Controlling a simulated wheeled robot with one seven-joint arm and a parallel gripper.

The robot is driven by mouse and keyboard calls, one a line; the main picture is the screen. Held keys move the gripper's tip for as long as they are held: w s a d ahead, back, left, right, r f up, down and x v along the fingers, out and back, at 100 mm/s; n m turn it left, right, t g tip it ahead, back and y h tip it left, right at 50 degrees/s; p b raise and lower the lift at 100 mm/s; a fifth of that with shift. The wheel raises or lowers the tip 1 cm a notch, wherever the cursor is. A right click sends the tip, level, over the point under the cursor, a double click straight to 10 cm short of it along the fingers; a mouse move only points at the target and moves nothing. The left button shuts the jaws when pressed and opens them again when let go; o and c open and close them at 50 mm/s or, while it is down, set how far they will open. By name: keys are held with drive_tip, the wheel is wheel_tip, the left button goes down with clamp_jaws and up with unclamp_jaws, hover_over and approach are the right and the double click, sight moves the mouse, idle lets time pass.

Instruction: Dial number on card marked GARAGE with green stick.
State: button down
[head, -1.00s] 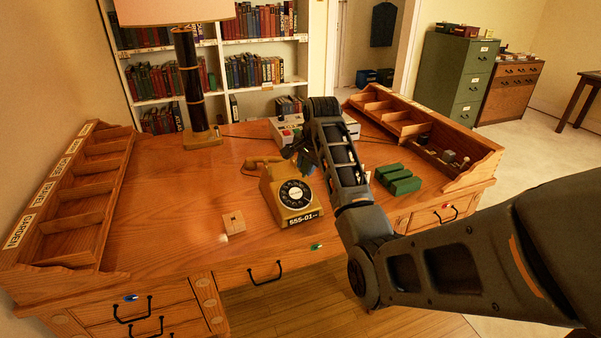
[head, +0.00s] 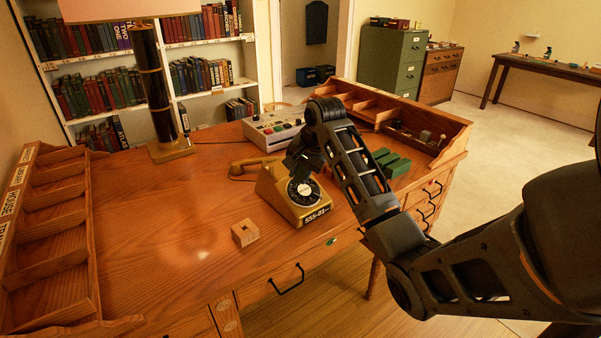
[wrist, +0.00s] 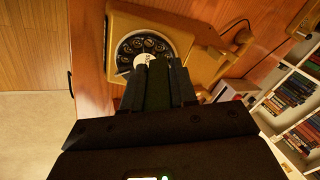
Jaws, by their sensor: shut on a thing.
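The mustard-yellow rotary telephone (head: 290,207) stands on the wooden desk, its handset beside it at the back left. Its black dial (head: 315,193) is partly covered by my arm. In the wrist view the dial (wrist: 126,48) with its pale centre lies just beyond the fingertips. My gripper (wrist: 158,82) is shut on a dark green stick (wrist: 157,90), held between the fingers and pointing at the dial. I cannot tell whether the tip touches the dial. I cannot make out a card marked GARAGE.
A small slotted wooden block (head: 245,234) stands left of the phone. A grey box with coloured buttons (head: 272,130) is behind it, and green blocks (head: 397,166) are to the right. A pigeonhole rack with name labels (head: 62,255) lines the left edge. A lamp (head: 172,150) stands at the back.

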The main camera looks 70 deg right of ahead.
drive_tip(key=shift+b+x, duration=0.7)
drive_tip(key=shift+x, duration=0.2)
drive_tip(key=shift+p, duration=1.05)
drive_tip(key=shift+w+f, duration=0.15)
drive_tip(key=shift+f, duration=0.15)
drive_tip(key=shift+d+f, duration=0.1)
drive_tip(key=shift+f, duration=0.15)
drive_tip(key=shift+w+d, duration=0.15)
idle(0.4)
